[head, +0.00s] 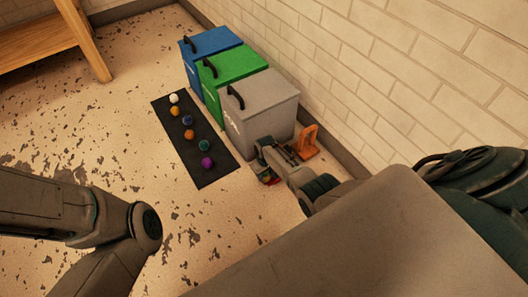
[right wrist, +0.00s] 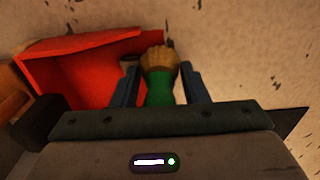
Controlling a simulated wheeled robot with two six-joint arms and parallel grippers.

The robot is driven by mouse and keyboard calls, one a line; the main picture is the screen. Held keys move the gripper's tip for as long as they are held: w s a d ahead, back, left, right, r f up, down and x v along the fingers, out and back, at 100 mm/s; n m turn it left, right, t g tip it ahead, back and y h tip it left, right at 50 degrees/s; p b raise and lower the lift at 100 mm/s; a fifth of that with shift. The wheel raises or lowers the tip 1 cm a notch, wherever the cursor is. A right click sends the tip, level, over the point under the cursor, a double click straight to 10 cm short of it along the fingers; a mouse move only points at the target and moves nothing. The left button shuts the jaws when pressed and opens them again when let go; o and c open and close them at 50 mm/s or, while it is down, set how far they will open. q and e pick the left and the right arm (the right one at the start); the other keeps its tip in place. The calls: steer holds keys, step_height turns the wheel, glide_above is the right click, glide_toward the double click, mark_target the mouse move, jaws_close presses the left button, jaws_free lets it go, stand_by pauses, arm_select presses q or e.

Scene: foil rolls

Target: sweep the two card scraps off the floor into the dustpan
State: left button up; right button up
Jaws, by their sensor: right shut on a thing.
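My right gripper (head: 266,164) is low beside the grey bin. In the right wrist view, the two fingers (right wrist: 159,84) are shut on a hand brush (right wrist: 159,90) with a green handle and a tan tufted end. A red dustpan (right wrist: 80,50) lies on the floor just left of the brush in that view, with the brush end close to its edge; whether they touch I cannot tell. A bit of red dustpan (head: 269,179) shows under the gripper in the head view. I cannot make out the card scraps in either view. My left gripper is out of frame.
Blue (head: 211,58), green (head: 236,70) and grey (head: 262,103) bins stand along the brick wall. A dark mat (head: 213,171) with several coloured balls lies before them. An orange stand (head: 307,143) is behind my right gripper. A wooden bench (head: 40,38) stands top left.

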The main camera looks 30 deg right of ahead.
steer(key=shift+d, duration=1)
steer(key=shift+a, duration=0.15)
steer(key=shift+a+r+p, duration=0.25)
steer(key=shift+a+p, duration=0.15)
steer(key=shift+a, duration=0.35)
step_height(320, 180, up, 7)
steer(key=p, duration=0.7)
stand_by(0.3)
